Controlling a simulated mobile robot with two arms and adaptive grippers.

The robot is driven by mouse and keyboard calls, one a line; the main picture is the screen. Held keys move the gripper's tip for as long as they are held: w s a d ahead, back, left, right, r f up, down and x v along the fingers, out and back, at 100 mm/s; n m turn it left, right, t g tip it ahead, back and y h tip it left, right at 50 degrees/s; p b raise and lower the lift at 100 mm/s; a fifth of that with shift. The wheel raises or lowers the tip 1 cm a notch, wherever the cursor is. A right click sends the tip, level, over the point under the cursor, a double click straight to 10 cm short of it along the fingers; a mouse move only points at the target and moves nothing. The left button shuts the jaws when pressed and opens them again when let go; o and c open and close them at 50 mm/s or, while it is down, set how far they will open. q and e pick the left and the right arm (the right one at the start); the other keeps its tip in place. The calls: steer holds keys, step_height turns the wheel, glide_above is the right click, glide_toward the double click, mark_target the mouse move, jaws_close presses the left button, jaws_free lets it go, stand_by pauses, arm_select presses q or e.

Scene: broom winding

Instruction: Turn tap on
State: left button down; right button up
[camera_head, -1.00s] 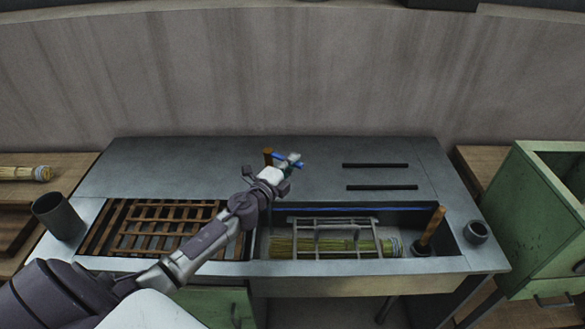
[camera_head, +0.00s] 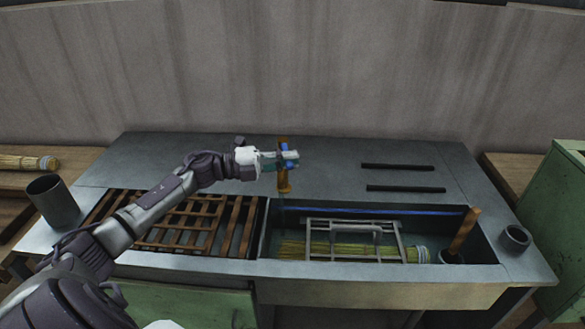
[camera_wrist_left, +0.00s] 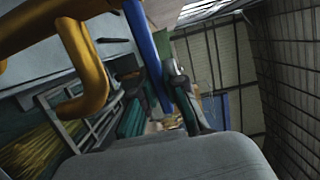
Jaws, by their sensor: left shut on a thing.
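The brass tap (camera_head: 283,184) stands at the back edge of the sink, its spout pointing toward me. Its blue handle (camera_head: 286,148) shows in small pieces around my left gripper (camera_head: 284,160), which hides part of the tap. My left gripper is shut on the blue handle. In the left wrist view the curved brass spout (camera_wrist_left: 88,70) is close at the left, and the blue handle (camera_wrist_left: 147,50) runs up beside a gripper finger. A faint streak shows below the spout; I cannot tell for sure whether it is water. My right gripper is not in view.
The sink (camera_head: 440,212) holds a metal rack (camera_head: 350,224) over a straw broom (camera_head: 418,255) and a wooden-handled tool (camera_head: 464,232). A slatted wooden grate (camera_head: 180,222) lies left of it. A dark cup (camera_head: 55,200) and a small pot (camera_head: 515,239) stand at the sides.

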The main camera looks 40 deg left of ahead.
arm_select(q)
steer(key=shift+s+a+g, duration=0.1)
steer(key=shift+a+g, duration=0.05)
steer(key=shift+g, duration=0.15)
steer(key=c, duration=1.2)
jaws_free()
steer(key=v, duration=1.2)
steer(key=shift+f, duration=0.15)
